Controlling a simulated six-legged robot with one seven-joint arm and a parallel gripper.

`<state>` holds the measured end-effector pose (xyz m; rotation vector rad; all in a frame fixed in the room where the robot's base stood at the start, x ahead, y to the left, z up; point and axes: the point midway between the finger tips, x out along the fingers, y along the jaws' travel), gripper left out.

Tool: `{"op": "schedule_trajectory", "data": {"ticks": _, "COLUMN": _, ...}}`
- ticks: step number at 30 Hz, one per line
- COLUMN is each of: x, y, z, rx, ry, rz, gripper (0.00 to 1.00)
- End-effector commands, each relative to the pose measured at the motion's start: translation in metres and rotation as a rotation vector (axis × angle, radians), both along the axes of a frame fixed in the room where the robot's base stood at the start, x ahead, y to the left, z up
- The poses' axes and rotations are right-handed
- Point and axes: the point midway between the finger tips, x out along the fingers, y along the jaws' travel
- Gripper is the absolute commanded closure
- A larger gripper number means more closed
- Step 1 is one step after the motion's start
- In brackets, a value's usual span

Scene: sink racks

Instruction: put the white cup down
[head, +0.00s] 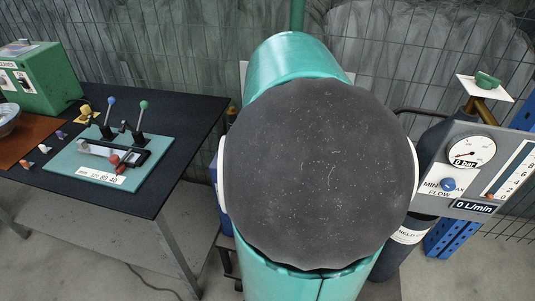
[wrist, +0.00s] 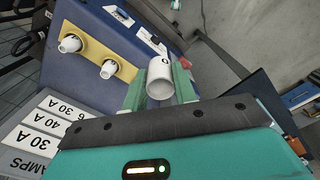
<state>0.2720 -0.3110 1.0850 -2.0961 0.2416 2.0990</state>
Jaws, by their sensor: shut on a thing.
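The white cup (wrist: 159,82) is a small white cylinder in the wrist view, with a dark mark near its top. It sits between the two green fingers of my gripper (wrist: 160,88), which is shut on it. The cup is held beside a blue cabinet (wrist: 92,32); whether it touches anything beyond the fingers I cannot tell. In the head view my own teal and dark arm fills the middle and hides the gripper and the cup.
The blue cabinet has a yellow panel (wrist: 86,68) with two white round fittings. White amp labels (wrist: 50,122) lie left. In the head view, a dark table (head: 190,120) with a lever board (head: 75,165) stands left, and a gauge panel (head: 475,160) right. Grey floor is visible below.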

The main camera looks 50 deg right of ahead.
Motion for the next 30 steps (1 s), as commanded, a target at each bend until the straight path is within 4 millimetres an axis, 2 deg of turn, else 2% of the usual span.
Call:
{"op": "schedule_trajectory", "data": {"ticks": 5, "x": 0.016, "y": -0.021, "z": -0.014, "rx": 0.004, "ry": 0.002, "rz": 0.000, "gripper": 0.98}}
{"op": "schedule_trajectory", "data": {"ticks": 14, "x": 0.058, "y": -0.066, "z": -0.041, "rx": 0.003, "ry": 0.000, "rz": 0.000, "gripper": 0.98}}
{"op": "schedule_trajectory", "data": {"ticks": 18, "x": 0.073, "y": -0.083, "z": -0.068, "rx": 0.004, "ry": 0.000, "rz": -0.001, "gripper": 0.98}}
{"op": "schedule_trajectory", "data": {"ticks": 21, "x": 0.081, "y": -0.092, "z": -0.083, "rx": 0.003, "ry": 0.000, "rz": 0.000, "gripper": 0.98}}
{"op": "schedule_trajectory", "data": {"ticks": 30, "x": 0.092, "y": -0.103, "z": -0.107, "rx": 0.002, "ry": 0.001, "rz": 0.000, "gripper": 0.98}}
